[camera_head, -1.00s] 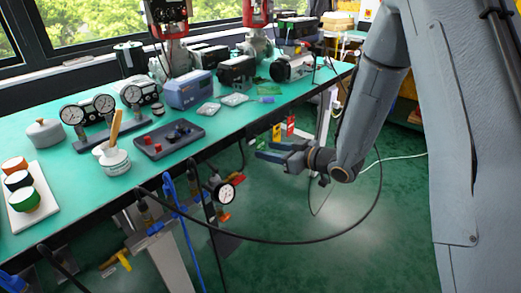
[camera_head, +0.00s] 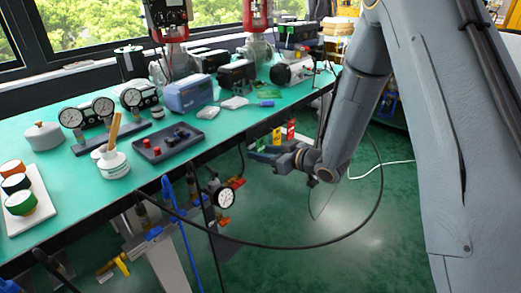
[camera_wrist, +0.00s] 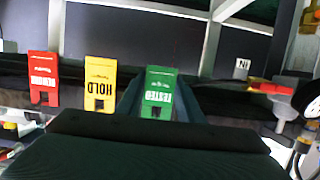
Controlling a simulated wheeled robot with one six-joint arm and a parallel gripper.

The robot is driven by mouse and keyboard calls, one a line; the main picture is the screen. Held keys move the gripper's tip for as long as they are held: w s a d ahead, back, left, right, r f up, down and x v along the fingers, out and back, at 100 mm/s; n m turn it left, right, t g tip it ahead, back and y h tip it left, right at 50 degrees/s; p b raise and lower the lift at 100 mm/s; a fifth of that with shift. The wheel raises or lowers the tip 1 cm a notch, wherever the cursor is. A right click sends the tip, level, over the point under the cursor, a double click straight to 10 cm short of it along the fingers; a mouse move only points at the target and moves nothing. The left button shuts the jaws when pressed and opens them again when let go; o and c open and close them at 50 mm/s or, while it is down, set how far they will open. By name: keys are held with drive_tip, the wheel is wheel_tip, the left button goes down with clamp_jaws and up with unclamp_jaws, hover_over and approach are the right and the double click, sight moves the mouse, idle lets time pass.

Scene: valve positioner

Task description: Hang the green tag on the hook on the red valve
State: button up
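The green tag (camera_wrist: 158,94), marked TESTED, hangs in a row beside a yellow HOLD tag (camera_wrist: 99,86) and a red tag (camera_wrist: 42,80). In the head view the green tag (camera_head: 260,144) is partly covered by my gripper (camera_head: 258,152). My gripper is open, and in the wrist view its two fingers (camera_wrist: 160,112) lie on either side of the green tag. I cannot tell whether they touch it. A red valve handle (camera_head: 238,183) shows below the bench near a gauge, also in the wrist view (camera_wrist: 270,88). I cannot make out its hook.
The green-topped bench (camera_head: 95,185) runs along the left, crowded with instruments. A round gauge (camera_head: 223,197) and pipes stand below its front edge. A black hose (camera_head: 300,246) loops in front of the arm. The floor right of the bench is mostly open.

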drive_tip(key=shift+r+p, duration=0.55)
drive_tip(key=shift+d, duration=0.1)
idle(0.4)
drive_tip(key=shift+s+d+r+p, duration=0.1)
drive_tip(key=shift+s+d+p, duration=0.4)
drive_tip(key=shift+s+d, duration=0.4)
drive_tip(key=shift+s+d+p, duration=0.45)
drive_tip(key=shift+s+d, duration=0.2)
drive_tip(key=shift+d, duration=0.35)
